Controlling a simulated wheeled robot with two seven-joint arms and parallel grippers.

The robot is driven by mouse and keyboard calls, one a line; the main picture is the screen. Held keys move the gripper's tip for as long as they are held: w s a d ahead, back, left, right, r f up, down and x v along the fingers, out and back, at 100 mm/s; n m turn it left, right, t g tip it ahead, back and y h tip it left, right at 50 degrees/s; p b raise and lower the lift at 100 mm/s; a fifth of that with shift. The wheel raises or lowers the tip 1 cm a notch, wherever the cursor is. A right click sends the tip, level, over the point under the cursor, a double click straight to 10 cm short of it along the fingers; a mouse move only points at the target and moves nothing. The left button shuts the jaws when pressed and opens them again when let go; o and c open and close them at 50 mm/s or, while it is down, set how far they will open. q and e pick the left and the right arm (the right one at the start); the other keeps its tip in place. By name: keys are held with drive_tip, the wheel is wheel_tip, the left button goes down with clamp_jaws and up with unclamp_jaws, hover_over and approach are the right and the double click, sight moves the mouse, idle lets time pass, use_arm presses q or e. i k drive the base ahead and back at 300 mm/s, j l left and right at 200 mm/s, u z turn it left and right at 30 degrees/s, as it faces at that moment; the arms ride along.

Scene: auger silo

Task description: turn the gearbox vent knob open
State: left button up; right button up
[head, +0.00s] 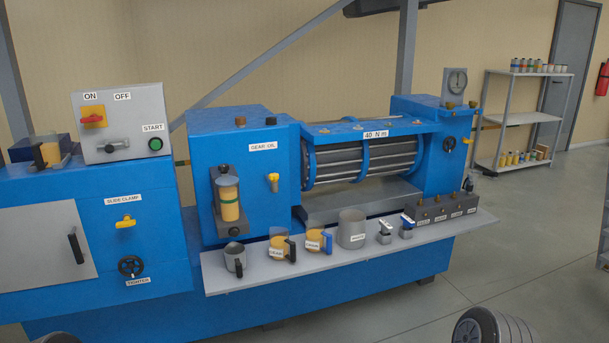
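The blue gearbox housing (258,170) with a GEAR OIL label (263,147) stands in the middle of the machine. A sight glass with amber oil (229,199) is mounted on the left of the housing front. Neither of my grippers shows in the head view.
A grey shelf (325,260) along the front holds a grey mug (234,260), labelled oil jugs (283,247), and a grey pot (351,229). A switch box (124,124) and handwheel (131,266) are at left. Open floor (530,230) lies at right.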

sight(273, 176)
drive_tip(key=i+l, duration=0.25)
drive_tip(key=l, duration=0.15)
drive_tip(key=i+l+u, duration=0.1)
drive_tip(key=l, duration=0.35)
drive_tip(key=i+l, duration=0.35)
drive_tip(key=i+l+u, duration=0.1)
drive_tip(key=l, duration=0.45)
drive_tip(key=i+l+u, duration=0.1)
drive_tip(key=i+l, duration=0.2)
drive_tip(key=l, duration=0.15)
drive_tip(key=i+l, duration=0.2)
drive_tip(key=l, duration=0.25)
drive_tip(key=i+l+u, duration=0.1)
drive_tip(key=l, duration=0.4)
drive_tip(key=i+l, duration=0.25)
drive_tip(key=l, duration=0.25)
